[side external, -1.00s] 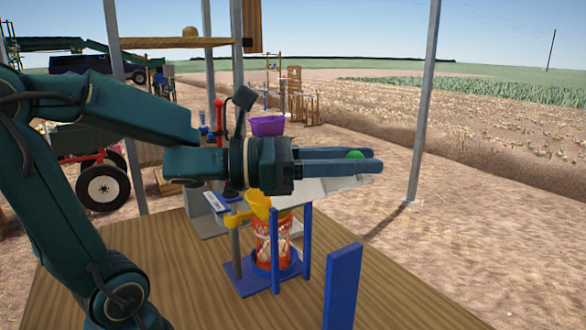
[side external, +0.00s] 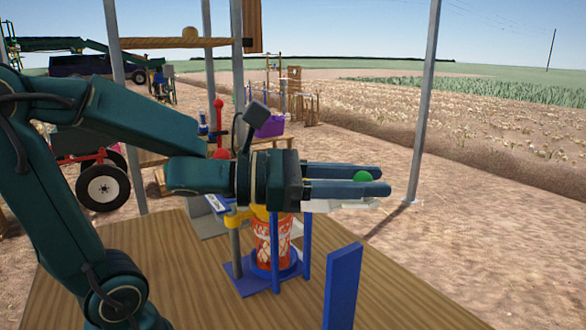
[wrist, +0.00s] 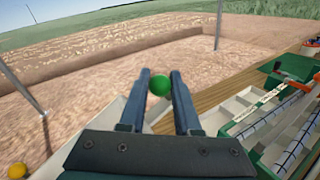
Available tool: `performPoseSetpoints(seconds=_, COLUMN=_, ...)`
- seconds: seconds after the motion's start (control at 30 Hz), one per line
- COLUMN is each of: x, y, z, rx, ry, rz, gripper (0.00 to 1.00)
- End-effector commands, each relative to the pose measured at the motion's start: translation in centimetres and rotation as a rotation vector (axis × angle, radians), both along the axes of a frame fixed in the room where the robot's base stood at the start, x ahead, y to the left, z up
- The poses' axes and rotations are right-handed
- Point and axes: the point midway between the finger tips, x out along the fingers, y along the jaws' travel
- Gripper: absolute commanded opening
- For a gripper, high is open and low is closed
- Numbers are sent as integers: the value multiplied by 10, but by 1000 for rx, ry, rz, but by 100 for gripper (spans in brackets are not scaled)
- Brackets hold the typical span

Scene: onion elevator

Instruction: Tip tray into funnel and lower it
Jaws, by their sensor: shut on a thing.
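My gripper (side external: 374,181) is shut on a green ball-shaped knob (side external: 362,176), which also shows between the fingertips in the wrist view (wrist: 160,85). The pale grey tray (side external: 345,205) shows just under the fingers, mostly hidden by them. Part of a pale edge, seemingly the tray, lies below the fingers in the wrist view (wrist: 108,122). The yellow funnel (side external: 262,213) sits behind and below my wrist, largely covered by it. An orange net bag (side external: 272,240) hangs under the funnel, above a blue round base. I cannot tell whether anything is in the tray.
Blue uprights (side external: 305,250) stand beside the bag on the wooden table (side external: 200,290). A broad blue post (side external: 343,287) rises nearer the camera. A metal pole (side external: 424,110) stands at right. A purple crate (side external: 270,126) is behind. Green machinery (wrist: 285,110) lies right in the wrist view.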

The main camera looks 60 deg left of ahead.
Motion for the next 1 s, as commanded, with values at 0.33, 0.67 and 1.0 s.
performPoseSetpoints(seconds=0.33, x=0, y=-19, z=-34, rx=183, ry=2, rz=-1, gripper=0)
performPoseSetpoints(seconds=0.67, x=0, y=-20, z=-37, rx=210, ry=0, rz=1, gripper=0)
performPoseSetpoints(seconds=1.0, x=0, y=-20, z=-37, rx=208, ry=0, rz=1, gripper=62)
